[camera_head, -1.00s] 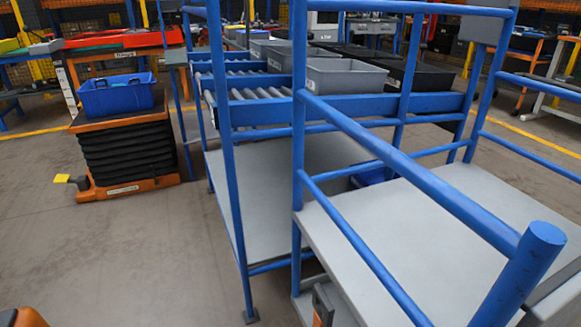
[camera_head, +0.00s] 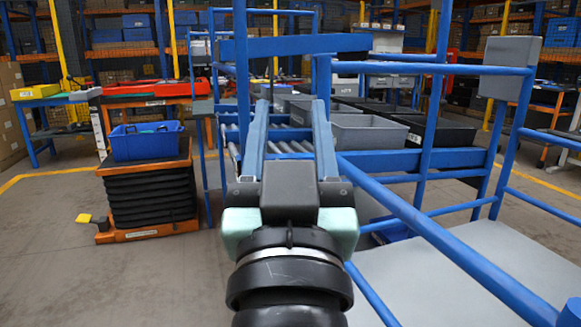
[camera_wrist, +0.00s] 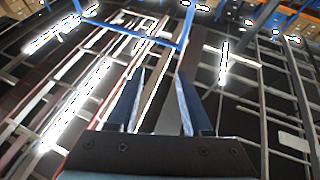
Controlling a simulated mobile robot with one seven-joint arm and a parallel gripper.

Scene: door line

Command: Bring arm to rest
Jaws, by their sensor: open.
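My gripper (camera_head: 290,106) stands in the middle of the head view, with its two blue fingers spread apart and pointing up and away from me. It is open, with nothing held between the fingers. In the wrist view the gripper (camera_wrist: 161,76) also shows two separate fingers. Behind them are a dark ceiling with bright light strips and a blue frame bar. In the head view the gripper hides part of the blue tube rack (camera_head: 465,156); whether it touches the rack cannot be told.
The rack's rails and grey shelf (camera_head: 455,265) fill the right. Grey bins (camera_head: 362,130) sit on its rollers. At left, a blue crate (camera_head: 146,143) stands on a black and orange lift table (camera_head: 150,195). Bare floor (camera_head: 60,215) lies at far left.

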